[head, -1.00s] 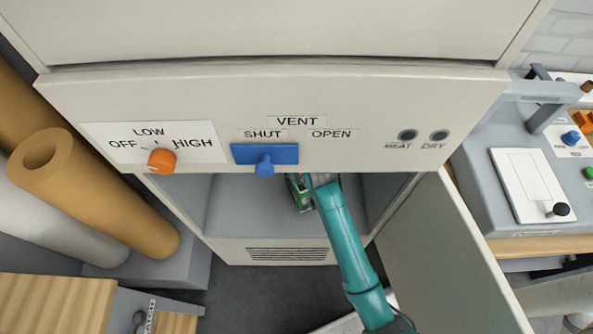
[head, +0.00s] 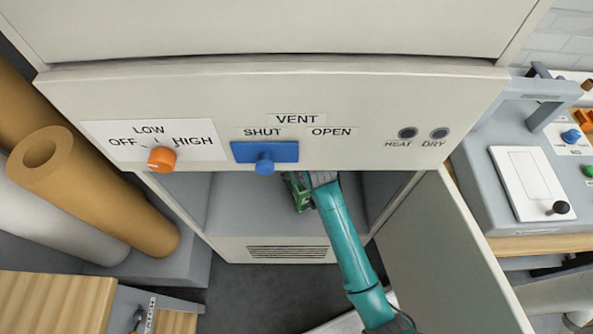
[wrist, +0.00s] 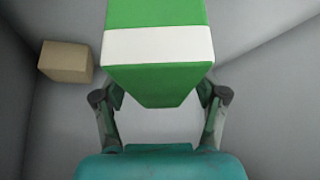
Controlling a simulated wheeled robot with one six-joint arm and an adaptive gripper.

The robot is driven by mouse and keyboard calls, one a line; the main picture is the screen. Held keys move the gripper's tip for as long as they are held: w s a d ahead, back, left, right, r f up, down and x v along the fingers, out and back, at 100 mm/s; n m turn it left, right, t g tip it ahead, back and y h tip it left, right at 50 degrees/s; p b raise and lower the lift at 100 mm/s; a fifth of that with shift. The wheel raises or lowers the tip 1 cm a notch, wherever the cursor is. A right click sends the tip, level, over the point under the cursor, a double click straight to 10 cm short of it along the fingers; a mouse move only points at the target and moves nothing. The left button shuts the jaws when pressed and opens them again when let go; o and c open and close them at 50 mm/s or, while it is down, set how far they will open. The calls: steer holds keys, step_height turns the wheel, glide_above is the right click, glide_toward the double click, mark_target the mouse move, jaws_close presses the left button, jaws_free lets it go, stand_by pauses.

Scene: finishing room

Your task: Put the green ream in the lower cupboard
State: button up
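The green ream (head: 298,193), with a white band, is inside the open lower cupboard (head: 232,205), partly hidden by my gripper. In the wrist view the ream (wrist: 155,78) fills the top middle and its near end lies between my two fingers. My gripper (wrist: 160,98) is closed in on both sides of this end and appears to grip it. In the head view my arm reaches in through the cupboard opening. Whether the ream touches the cupboard floor cannot be told. The cupboard door (head: 440,255) stands open at the right.
A tan box (wrist: 65,61) sits inside the cupboard at the left of the wrist view. Above the opening is a panel with an orange knob (head: 161,159) and a blue vent slider (head: 265,160). Brown rolls (head: 95,190) stand at the left, a grey machine (head: 520,170) at the right.

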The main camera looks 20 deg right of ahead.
steer(key=v, duration=0.6)
steer(key=shift+w+r, duration=0.25)
steer(key=shift+w, duration=0.05)
steer(key=s, duration=1.2)
steer(key=shift+d, duration=0.15)
steer(key=shift+s+f, duration=0.1)
